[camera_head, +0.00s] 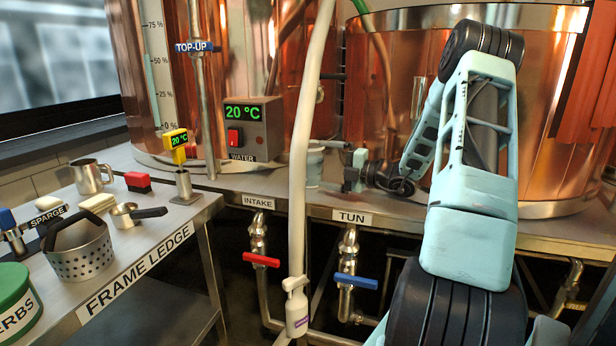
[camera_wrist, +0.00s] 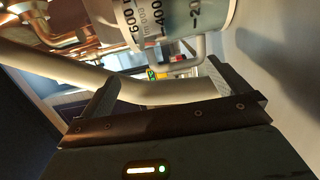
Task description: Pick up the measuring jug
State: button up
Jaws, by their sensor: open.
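The measuring jug (camera_wrist: 172,18) is a pale cylinder with dark volume marks, at the top of the wrist view, beyond my fingers. In the head view a pale jug (camera_head: 314,166) stands on the steel deck, partly hidden by the white hose. My gripper (camera_head: 350,172) is just right of it there, small and dark. In the wrist view my gripper (camera_wrist: 163,92) is open, one finger on each side, with no jug between them.
The white hose (camera_head: 306,130) hangs in front of the jug; a pale tube (camera_wrist: 55,68) crosses the wrist view by my fingers. Copper vessels (camera_head: 400,75) rise behind. The frame ledge (camera_head: 165,235) at left holds a steel mug (camera_head: 88,178), a strainer basket (camera_head: 82,254) and more.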

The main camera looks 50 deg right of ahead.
aim_at(307, 167)
jog(key=f, duration=0.1)
jog(key=w+f, duration=0.1)
jog(key=shift+a+f+b, duration=0.15)
jog(key=shift+f+b, duration=0.15)
jog(key=shift+b, duration=0.05)
jog(key=b+x, duration=0.1)
jog(key=x, duration=0.5)
jog(key=shift+w+b, duration=0.25)
jog(key=shift+b, duration=0.05)
jog(key=shift+c, duration=0.3)
jog(key=c, duration=1)
jog(key=shift+r, duration=0.1)
jog(key=shift+c, duration=1.3)
jog(key=shift+a+r, duration=0.1)
